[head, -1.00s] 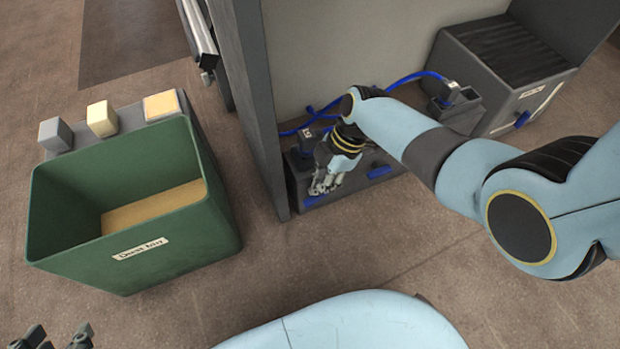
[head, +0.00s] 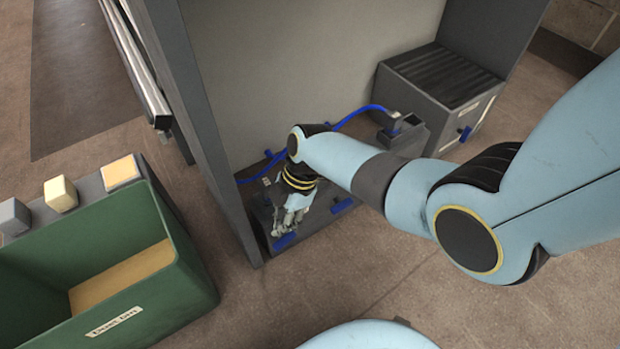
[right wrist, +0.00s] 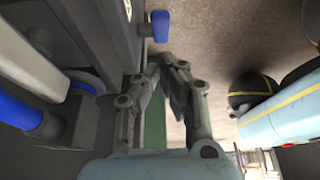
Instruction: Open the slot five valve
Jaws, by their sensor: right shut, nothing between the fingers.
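Blue valve handles sit on the low grey manifold inside the grey cabinet. One blue handle (head: 285,241) is right by the fingertips of my right gripper (head: 284,230); another blue handle (head: 342,206) is to its right. I cannot read which one is slot five. My right gripper is shut with nothing between its fingers. In the right wrist view, its fingertips (right wrist: 172,62) meet near the manifold's face, and a blue handle (right wrist: 160,25) stands beyond them, apart. My left gripper is out of view.
The cabinet's left wall (head: 205,150) stands close to my right gripper. A green bin (head: 185,300) stands at the lower left. The floor in front is clear.

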